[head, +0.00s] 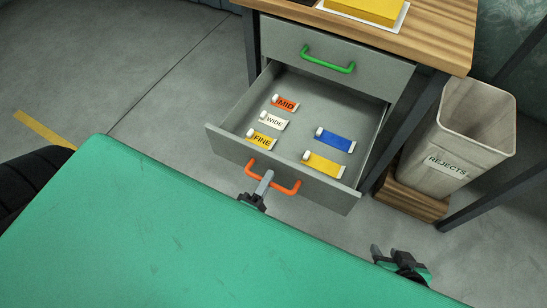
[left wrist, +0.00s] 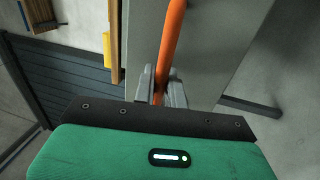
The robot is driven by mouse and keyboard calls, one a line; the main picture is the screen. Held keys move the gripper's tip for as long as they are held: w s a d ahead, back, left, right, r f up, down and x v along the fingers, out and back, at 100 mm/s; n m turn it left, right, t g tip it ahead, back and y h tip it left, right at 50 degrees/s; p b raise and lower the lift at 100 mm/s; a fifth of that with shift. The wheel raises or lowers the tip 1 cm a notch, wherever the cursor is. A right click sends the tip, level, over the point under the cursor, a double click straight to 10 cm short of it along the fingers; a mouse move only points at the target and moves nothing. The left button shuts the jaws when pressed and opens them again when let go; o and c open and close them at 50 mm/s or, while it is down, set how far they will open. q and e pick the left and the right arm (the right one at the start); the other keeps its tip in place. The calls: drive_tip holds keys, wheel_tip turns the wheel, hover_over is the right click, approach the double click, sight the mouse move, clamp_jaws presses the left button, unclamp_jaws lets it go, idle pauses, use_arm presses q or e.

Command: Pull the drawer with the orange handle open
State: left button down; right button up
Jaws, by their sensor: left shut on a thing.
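The drawer (head: 280,184) with the orange handle (head: 285,188) stands pulled out from the grey cabinet, and its inside shows. My left gripper (head: 264,184) is shut on the orange handle near its left part. In the left wrist view the orange handle (left wrist: 172,40) runs between the two fingers of my left gripper (left wrist: 162,88). Tubes lie in the drawer: one labelled MID (head: 285,103), one labelled WIDE (head: 274,121), one labelled FINE (head: 262,139), a blue one (head: 335,140) and a yellow one (head: 324,163). My right gripper (head: 385,255) is empty at the lower right, its fingers apart.
A shut drawer with a green handle (head: 328,60) is above the open one. A wooden top (head: 430,32) carries a yellow object (head: 368,8). A bin labelled REJECTS (head: 462,120) stands on a wooden base at the right. The floor at the left is clear.

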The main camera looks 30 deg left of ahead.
use_arm(q)
drive_tip(key=shift+s, duration=0.4)
drive_tip(key=c, duration=1.6)
unclamp_jaws()
drive_tip(key=shift+o, duration=0.2)
drive_tip(key=s+f, duration=0.2)
drive_tip(key=s, duration=1.1)
drive_tip(key=shift+s+a+f, duration=0.2)
drive_tip(key=shift+s+f, duration=0.05)
drive_tip(key=shift+f, duration=0.05)
